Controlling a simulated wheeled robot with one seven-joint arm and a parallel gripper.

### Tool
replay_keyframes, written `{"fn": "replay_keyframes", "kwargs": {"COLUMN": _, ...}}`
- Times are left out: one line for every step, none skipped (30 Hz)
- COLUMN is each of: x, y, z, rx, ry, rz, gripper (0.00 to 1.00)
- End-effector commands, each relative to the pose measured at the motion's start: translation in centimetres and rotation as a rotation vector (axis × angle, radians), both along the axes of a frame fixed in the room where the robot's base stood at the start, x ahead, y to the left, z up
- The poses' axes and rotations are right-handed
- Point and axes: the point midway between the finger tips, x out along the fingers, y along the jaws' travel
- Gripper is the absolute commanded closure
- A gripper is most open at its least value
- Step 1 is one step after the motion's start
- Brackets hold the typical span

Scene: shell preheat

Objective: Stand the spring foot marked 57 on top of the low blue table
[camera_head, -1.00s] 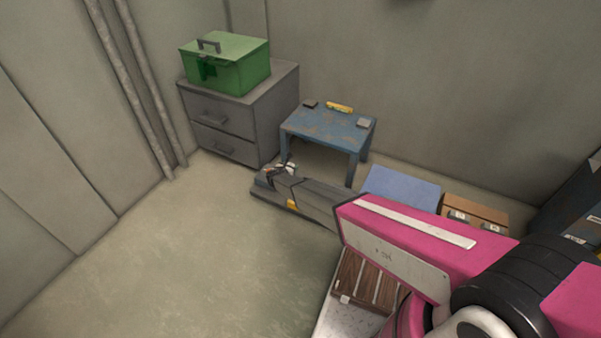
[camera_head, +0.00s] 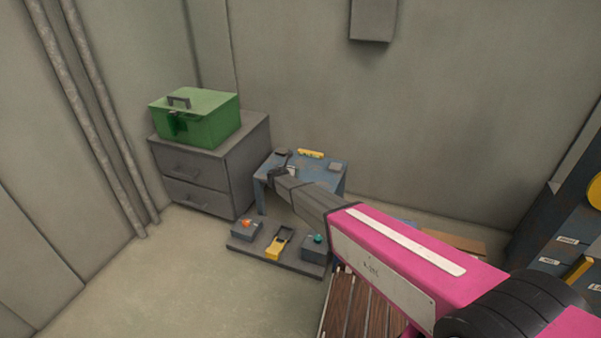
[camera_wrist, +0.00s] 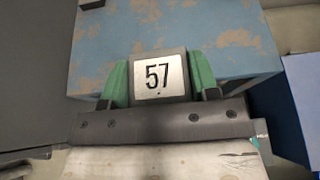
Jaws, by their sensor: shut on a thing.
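The spring foot marked 57 (camera_wrist: 158,77) is a small block with a pale metal face and black digits. My gripper (camera_wrist: 160,85) is shut on it, with green finger pads at its left and right sides. The low blue table (camera_head: 321,173) has worn, rusty patches; its top (camera_wrist: 200,35) fills the upper wrist view behind the foot. In the head view my gripper (camera_head: 281,171) is over the table's left front part. I cannot tell whether the foot touches the tabletop. Its underside is hidden.
On the table are a yellow item (camera_head: 311,153) at the back and small grey blocks at back left (camera_head: 283,151) and right (camera_head: 337,167). A grey drawer cabinet (camera_head: 200,170) with a green box (camera_head: 196,118) stands left. A low base (camera_head: 262,251) with fixtures lies in front.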

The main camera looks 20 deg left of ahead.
Motion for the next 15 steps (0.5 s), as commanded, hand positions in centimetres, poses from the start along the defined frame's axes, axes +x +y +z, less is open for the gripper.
{"fn": "replay_keyframes", "kwargs": {"x": 0.3, "y": -1.1, "z": 1.7, "rx": 0.001, "ry": -0.004, "rz": 0.0, "gripper": 0.79}}
{"fn": "replay_keyframes", "kwargs": {"x": 0.5, "y": -1.6, "z": 2.3, "rx": 0.001, "ry": -0.005, "rz": 0.001, "gripper": 0.79}}
{"fn": "replay_keyframes", "kwargs": {"x": 0.8, "y": -2.1, "z": 3.0, "rx": 0.0, "ry": -0.006, "rz": 0.002, "gripper": 0.79}}
{"fn": "replay_keyframes", "kwargs": {"x": 1.0, "y": -2.5, "z": 3.5, "rx": -0.001, "ry": -0.006, "rz": 0.002, "gripper": 0.79}}
{"fn": "replay_keyframes", "kwargs": {"x": 1.2, "y": -2.7, "z": 3.9, "rx": -0.001, "ry": -0.007, "rz": 0.002, "gripper": 0.79}}
{"fn": "replay_keyframes", "kwargs": {"x": 1.3, "y": -3.0, "z": 4.4, "rx": 0.0, "ry": -0.008, "rz": 0.003, "gripper": 0.79}}
{"fn": "replay_keyframes", "kwargs": {"x": 1.4, "y": -3.2, "z": 4.6, "rx": 0.0, "ry": -0.008, "rz": 0.003, "gripper": 0.79}}
{"fn": "replay_keyframes", "kwargs": {"x": 1.6, "y": -3.3, "z": 4.8, "rx": -0.001, "ry": -0.009, "rz": 0.003, "gripper": 0.79}}
{"fn": "replay_keyframes", "kwargs": {"x": 1.8, "y": -3.5, "z": 4.8, "rx": -0.001, "ry": -0.009, "rz": 0.004, "gripper": 0.79}}
{"fn": "replay_keyframes", "kwargs": {"x": 2.1, "y": -3.7, "z": 4.8, "rx": -0.001, "ry": -0.009, "rz": 0.004, "gripper": 0.79}}
{"fn": "replay_keyframes", "kwargs": {"x": 2.4, "y": -3.9, "z": 4.6, "rx": -0.001, "ry": -0.009, "rz": 0.004, "gripper": 0.79}}
{"fn": "replay_keyframes", "kwargs": {"x": 3.0, "y": -4.1, "z": 4.3, "rx": -0.002, "ry": -0.009, "rz": 0.003, "gripper": 0.79}}
{"fn": "replay_keyframes", "kwargs": {"x": 3.4, "y": -4.4, "z": 4.0, "rx": -0.003, "ry": -0.009, "rz": 0.003, "gripper": 0.79}}
{"fn": "replay_keyframes", "kwargs": {"x": 3.9, "y": -4.6, "z": 3.6, "rx": -0.003, "ry": -0.009, "rz": 0.003, "gripper": 0.79}}
{"fn": "replay_keyframes", "kwargs": {"x": 4.6, "y": -5.0, "z": 3.1, "rx": -0.003, "ry": -0.009, "rz": 0.003, "gripper": 0.79}}
